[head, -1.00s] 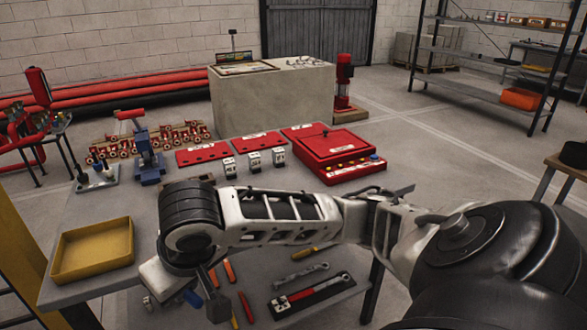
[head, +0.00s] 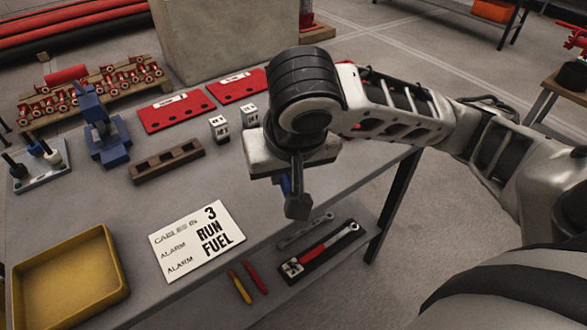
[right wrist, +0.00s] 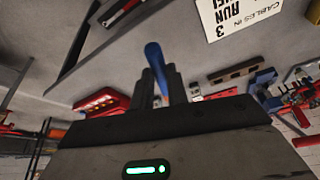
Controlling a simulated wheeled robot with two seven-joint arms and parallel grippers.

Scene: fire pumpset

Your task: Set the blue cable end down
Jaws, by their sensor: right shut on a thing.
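My right gripper (head: 297,200) is above the right part of the grey table (head: 200,215), pointing down. It is shut on the blue cable end (head: 285,184), which is mostly hidden behind the fingers in the head view. In the right wrist view, the blue end (right wrist: 155,58) sticks out between the dark fingers (right wrist: 161,88). It looks held clear of the table, though the height is hard to judge. My left gripper does not show.
A white card (head: 197,240) reading "CABLES IN 3" lies left of the gripper. A yellow tray (head: 68,282), a brown slotted block (head: 166,161), a blue vise (head: 103,128) and red plates (head: 175,110) are also on the table. Tools (head: 320,250) lie on a lower surface.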

